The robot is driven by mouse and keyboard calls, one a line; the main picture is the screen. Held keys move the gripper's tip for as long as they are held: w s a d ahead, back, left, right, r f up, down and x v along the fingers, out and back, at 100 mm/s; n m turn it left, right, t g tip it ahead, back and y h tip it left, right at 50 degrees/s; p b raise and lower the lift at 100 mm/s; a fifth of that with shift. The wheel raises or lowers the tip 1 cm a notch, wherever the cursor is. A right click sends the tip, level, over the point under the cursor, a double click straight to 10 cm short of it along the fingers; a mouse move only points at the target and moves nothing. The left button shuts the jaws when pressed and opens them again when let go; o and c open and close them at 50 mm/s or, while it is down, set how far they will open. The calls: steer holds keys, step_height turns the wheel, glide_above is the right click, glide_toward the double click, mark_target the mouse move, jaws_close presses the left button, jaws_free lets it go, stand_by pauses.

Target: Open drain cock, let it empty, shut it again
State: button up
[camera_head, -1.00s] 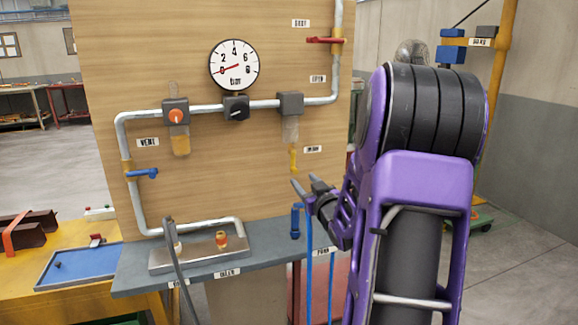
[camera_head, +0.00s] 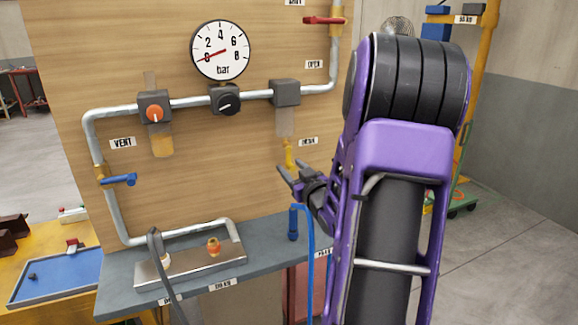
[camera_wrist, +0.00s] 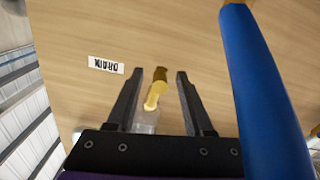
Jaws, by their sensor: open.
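The drain cock (camera_head: 288,155) is a small brass-yellow fitting under the clear bowl (camera_head: 285,122) of the right-hand grey unit on the pipe. The DRAIN label (camera_wrist: 106,65) shows upside down beside it in the wrist view. My gripper (camera_head: 289,167) is open and empty, just below and in front of the cock in the head view. In the wrist view the cock (camera_wrist: 156,90) appears between the two open fingers, with no visible contact. Whether the cock is open or shut cannot be told.
A blue cylinder with a hose (camera_head: 293,222) stands near my gripper. A blue shaft (camera_wrist: 262,90) fills the right of the wrist view. The grey bench (camera_head: 195,291) carries a metal plate. A red lever (camera_head: 323,20) and blue lever (camera_head: 122,180) sit on the pipe.

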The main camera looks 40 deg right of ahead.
jaws_close()
steer(key=shift+a+r+m, duration=0.1)
steer(key=shift+a+m, duration=0.1)
steer(key=shift+m, duration=0.1)
stand_by(0.9)
steer(key=a+r+m+p, duration=0.2)
steer(key=m+p, duration=0.1)
steer(key=m, duration=0.5)
steer(key=w+a+r+m+p, duration=0.1)
steer(key=a+r+m+p, duration=0.1)
steer(key=m, duration=0.6)
steer(key=shift+a+r+m+p, duration=0.2)
steer(key=shift+r+m+p, duration=0.2)
steer(key=shift+r+p, duration=0.35)
steer(key=shift+w, duration=0.1)
